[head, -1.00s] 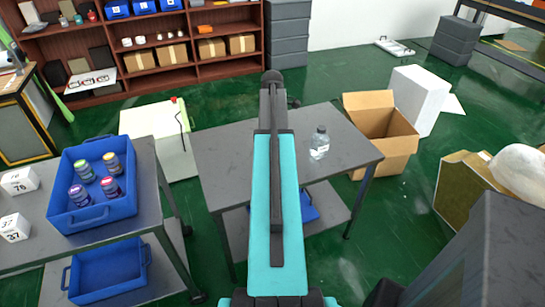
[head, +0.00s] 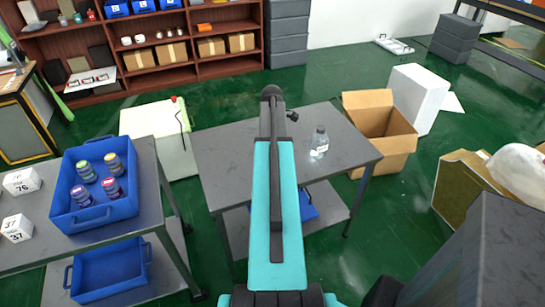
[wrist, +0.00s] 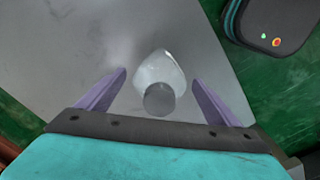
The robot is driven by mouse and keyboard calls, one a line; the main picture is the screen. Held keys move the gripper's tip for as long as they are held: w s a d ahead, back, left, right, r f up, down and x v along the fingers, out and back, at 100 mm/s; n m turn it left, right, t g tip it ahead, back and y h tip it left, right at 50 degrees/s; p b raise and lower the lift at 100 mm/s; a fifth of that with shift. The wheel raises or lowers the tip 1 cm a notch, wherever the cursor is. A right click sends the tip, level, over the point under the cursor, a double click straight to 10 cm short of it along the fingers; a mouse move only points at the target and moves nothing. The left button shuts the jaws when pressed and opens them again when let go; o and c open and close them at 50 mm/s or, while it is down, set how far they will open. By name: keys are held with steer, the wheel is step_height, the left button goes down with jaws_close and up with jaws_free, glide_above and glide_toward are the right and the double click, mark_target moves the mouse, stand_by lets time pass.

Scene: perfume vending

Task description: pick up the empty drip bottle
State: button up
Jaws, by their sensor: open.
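The drip bottle (head: 319,143) is clear with a grey cap and a white label. It stands upright on the grey table (head: 225,150) near the right side. In the wrist view the bottle (wrist: 160,75) is seen from above, its round grey cap towards the gripper. My gripper (wrist: 158,85) is open, with one purple finger on each side of the bottle and a gap to both. In the head view my arm covers the middle of the table, and the gripper's fingers are not clearly seen there.
A cart on the left holds a blue bin (head: 95,215) with several small bottles and white numbered boxes (head: 22,181). An open cardboard box (head: 385,140) stands right of the table. The table top around the bottle looks clear.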

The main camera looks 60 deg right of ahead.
steer(key=c, duration=1.2)
steer(key=shift+o, duration=0.2)
steer(key=shift+r, duration=0.15)
steer(key=shift+r+b, duration=0.65)
steer(key=shift+r, duration=0.85)
steer(key=s+a+r+b, duration=0.1)
steer(key=s+a, duration=0.3)
steer(key=s, duration=0.2)
steer(key=s+a+b, duration=0.2)
steer(key=s+a, duration=0.2)
steer(key=s, duration=0.3)
steer(key=shift+s+a+r, duration=0.2)
steer(key=shift+a+r, duration=0.15)
steer(key=shift+a, duration=0.05)
